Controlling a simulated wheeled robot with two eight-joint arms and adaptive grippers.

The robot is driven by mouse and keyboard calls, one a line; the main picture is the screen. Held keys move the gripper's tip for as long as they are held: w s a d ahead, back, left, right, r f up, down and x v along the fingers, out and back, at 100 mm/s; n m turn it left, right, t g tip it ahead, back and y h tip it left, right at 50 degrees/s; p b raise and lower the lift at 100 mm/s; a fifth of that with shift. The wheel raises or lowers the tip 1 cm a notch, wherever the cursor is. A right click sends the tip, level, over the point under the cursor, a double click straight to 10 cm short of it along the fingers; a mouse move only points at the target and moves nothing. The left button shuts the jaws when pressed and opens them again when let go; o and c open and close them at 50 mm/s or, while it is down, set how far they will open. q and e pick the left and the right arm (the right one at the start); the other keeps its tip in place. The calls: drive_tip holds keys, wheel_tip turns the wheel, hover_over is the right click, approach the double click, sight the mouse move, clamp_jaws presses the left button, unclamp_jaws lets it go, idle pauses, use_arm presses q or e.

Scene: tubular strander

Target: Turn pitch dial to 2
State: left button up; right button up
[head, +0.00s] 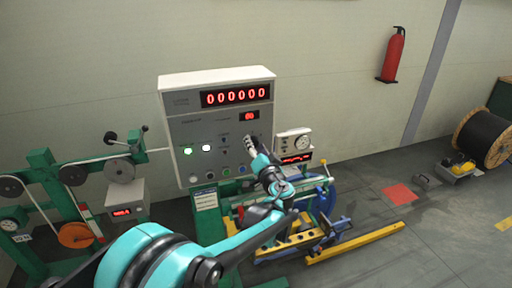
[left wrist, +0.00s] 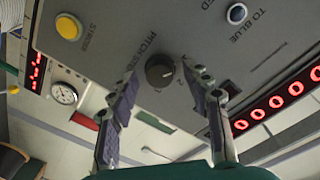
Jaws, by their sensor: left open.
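The pitch dial (left wrist: 160,70) is a small round dark knob with a pale pointer mark on the grey panel, beside lettering that begins with PITCH. My left gripper (left wrist: 160,78) is open, with one fingertip on each side of the dial in the left wrist view. I cannot tell whether the fingertips touch it. The scale numbers are too small to read surely. In the head view my left gripper (head: 250,143) is at the right part of the control panel (head: 180,128) and hides the dial. My right gripper is not in view.
A gauge box (head: 296,138) stands right of the panel.

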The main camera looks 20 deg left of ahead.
use_arm(q)
clamp_jaws()
drive_tip(key=shift+m, duration=0.3)
drive_tip(key=m, duration=1)
drive_tip(key=shift+d+m+g+p, duration=0.1)
drive_tip(key=shift+m+g+p, duration=0.2)
drive_tip(key=shift+m+p, duration=0.1)
idle(0.3)
